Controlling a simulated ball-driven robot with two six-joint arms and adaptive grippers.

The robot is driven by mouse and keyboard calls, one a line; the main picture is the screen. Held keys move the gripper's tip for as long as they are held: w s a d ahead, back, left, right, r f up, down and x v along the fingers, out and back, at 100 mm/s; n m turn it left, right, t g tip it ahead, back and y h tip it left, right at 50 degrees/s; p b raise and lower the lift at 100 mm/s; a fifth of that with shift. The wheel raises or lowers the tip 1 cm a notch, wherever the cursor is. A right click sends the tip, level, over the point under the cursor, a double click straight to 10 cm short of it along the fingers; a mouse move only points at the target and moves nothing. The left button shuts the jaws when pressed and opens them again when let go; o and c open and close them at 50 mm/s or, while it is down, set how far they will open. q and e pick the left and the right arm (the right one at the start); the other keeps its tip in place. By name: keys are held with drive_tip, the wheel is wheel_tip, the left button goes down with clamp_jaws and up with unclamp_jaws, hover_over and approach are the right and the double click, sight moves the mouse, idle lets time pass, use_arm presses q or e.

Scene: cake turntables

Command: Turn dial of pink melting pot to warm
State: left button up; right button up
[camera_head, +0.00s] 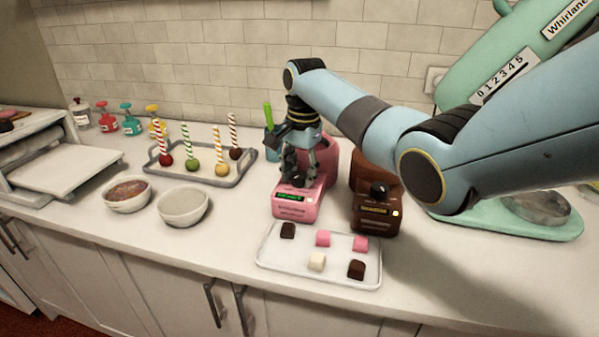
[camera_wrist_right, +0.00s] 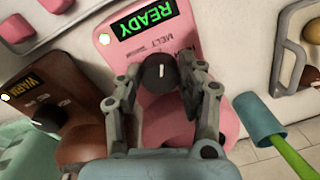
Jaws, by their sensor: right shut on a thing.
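The pink melting pot (camera_head: 297,206) stands on the counter behind the sweets tray. In the right wrist view its front panel (camera_wrist_right: 150,18) shows upside down, with a green display reading READY and the printed word MELT. Its black dial (camera_wrist_right: 160,72) has a white mark that points toward the display. My right gripper (camera_head: 299,181) reaches down over the panel. In the right wrist view its fingers (camera_wrist_right: 163,74) are closed on the dial from both sides. My left gripper is not in view.
A brown melting pot (camera_head: 377,217) stands close on the right, with its own black dial and an amber display. A tray (camera_head: 270,262) of colored blocks lies in front. A cake-pop tray (camera_head: 239,181) and bowls (camera_head: 183,207) are left.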

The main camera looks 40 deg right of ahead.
sight(304, 174)
drive_tip(key=shift+r+n+p, duration=0.15)
drive_tip(key=shift+n+p, duration=0.65)
drive_tip(key=shift+p, duration=0.15)
drive_tip(key=n+p, duration=0.1)
drive_tip(key=n, duration=0.1)
drive_tip(key=shift+d+n+p, duration=0.1)
drive_tip(key=shift+n+p, duration=0.2)
drive_tip(key=shift+p, duration=0.1)
drive_tip(key=shift+n+p, duration=0.5)
drive_tip(key=shift+n, duration=0.7)
drive_tip(key=shift+n+y+p, duration=0.3)
drive_tip(key=shift+n, duration=1.2)
drive_tip(key=shift+d, duration=0.1)
drive_tip(key=o, duration=1.2)
drive_tip(key=shift+g, duration=0.3)
drive_tip(key=shift+c, duration=0.2)
wheel_tip(304, 174, up, 12)
drive_tip(key=shift+s+d, duration=0.15)
drive_tip(key=shift+d, duration=0.2)
